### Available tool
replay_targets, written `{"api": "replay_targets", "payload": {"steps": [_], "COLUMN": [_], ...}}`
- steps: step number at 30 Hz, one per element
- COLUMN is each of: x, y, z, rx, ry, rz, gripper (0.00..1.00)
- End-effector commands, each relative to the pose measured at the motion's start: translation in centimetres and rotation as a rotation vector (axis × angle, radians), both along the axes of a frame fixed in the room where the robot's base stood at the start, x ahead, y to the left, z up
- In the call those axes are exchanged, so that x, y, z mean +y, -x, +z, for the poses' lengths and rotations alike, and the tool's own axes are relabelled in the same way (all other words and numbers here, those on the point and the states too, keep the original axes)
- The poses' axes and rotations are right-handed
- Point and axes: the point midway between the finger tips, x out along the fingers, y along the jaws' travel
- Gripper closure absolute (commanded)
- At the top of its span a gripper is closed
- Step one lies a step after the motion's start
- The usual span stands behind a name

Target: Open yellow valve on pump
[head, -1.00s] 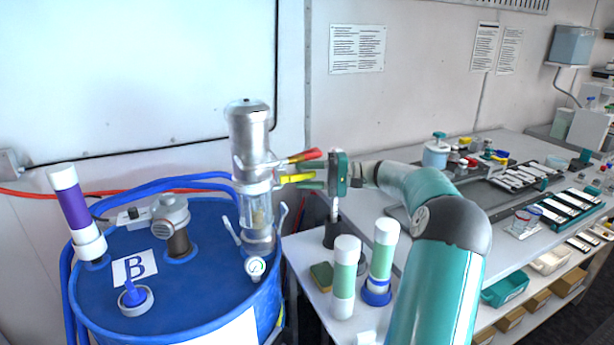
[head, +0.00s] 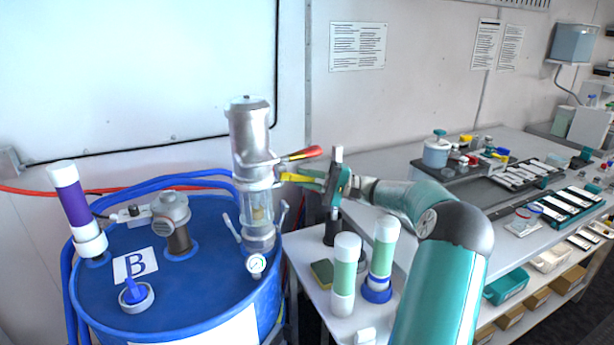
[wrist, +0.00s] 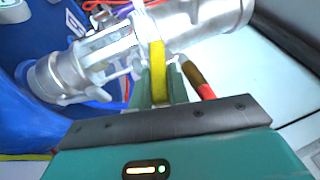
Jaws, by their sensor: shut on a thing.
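The pump (head: 252,165) is a metal cylinder with a clear lower section, upright on the blue drum. The yellow valve handle (head: 300,178) sticks out from its right side, below a red handle (head: 302,154). My gripper (head: 316,182) reaches in from the right and is shut on the yellow handle. In the wrist view the yellow handle (wrist: 158,70) stands between the two green fingers (wrist: 160,88). The red-tipped handle (wrist: 200,82) lies just right of the fingers, and the pump body (wrist: 105,50) is beyond them. The handle's far end is partly hidden by the gripper.
The blue drum (head: 200,290) carries a purple-and-white tube (head: 75,205), a grey fitting (head: 172,220) and a gauge (head: 256,264). Two green-and-white tubes (head: 345,272) (head: 382,250) stand on the side table below my arm. A crowded workbench extends right.

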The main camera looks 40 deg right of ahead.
Motion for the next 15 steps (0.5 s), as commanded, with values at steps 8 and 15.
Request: {"api": "replay_targets", "payload": {"steps": [8, 15], "x": [-0.04, -0.03], "y": [-0.01, -0.01], "z": [0.04, 0.03], "rx": [0.000, 0.000], "ry": [0.003, 0.003], "rz": [-0.001, -0.001], "gripper": [0.65, 0.61]}}
